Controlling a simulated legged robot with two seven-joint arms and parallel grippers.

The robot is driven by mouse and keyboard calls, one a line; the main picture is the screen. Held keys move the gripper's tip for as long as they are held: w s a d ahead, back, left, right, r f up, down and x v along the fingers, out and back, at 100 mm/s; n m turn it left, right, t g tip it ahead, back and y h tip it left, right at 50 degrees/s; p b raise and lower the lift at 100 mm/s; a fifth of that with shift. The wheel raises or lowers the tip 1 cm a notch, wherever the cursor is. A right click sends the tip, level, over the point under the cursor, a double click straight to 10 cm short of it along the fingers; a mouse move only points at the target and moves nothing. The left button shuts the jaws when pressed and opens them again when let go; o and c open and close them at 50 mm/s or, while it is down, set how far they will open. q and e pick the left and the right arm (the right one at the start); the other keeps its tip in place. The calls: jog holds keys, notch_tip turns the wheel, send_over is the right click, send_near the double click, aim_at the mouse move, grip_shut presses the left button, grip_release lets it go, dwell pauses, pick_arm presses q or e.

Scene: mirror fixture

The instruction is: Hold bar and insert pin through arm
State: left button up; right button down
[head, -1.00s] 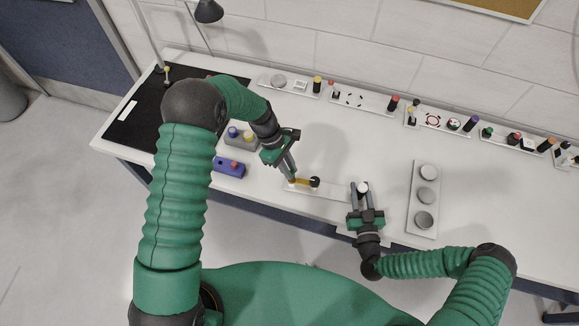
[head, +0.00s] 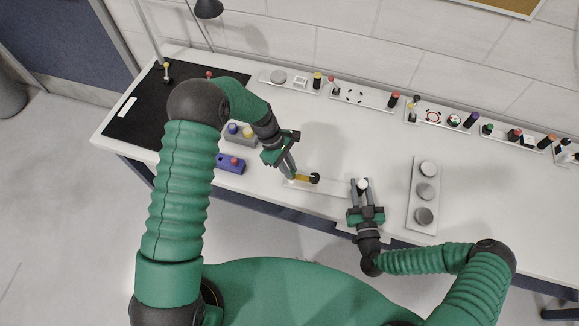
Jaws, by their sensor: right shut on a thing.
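A pale flat bar-shaped fixture plate (head: 335,187) lies near the front edge of the white table. A yellow piece (head: 301,178) with a black round end (head: 314,178) is at its left part. My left gripper (head: 292,176) reaches down from the upper left, its tips at the left end of the yellow piece; I cannot tell whether it grips it. My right gripper (head: 362,187) comes from the front and is shut on a white round piece (head: 362,184) at the plate's right end. A separate pin is not clearly visible.
A plate with several grey discs (head: 427,194) lies to the right. A purple box (head: 231,163) and a grey box (head: 240,134) stand left of my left gripper. Panels with knobs (head: 434,117) line the back. The table's middle is clear.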

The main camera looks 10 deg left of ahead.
pick_arm(q)
jog(key=o, duration=0.5)
jog(key=shift+r, duration=0.1)
jog(key=v, duration=1.1)
jog(key=shift+w+a+r, duration=0.15)
jog(key=shift+r, duration=0.2)
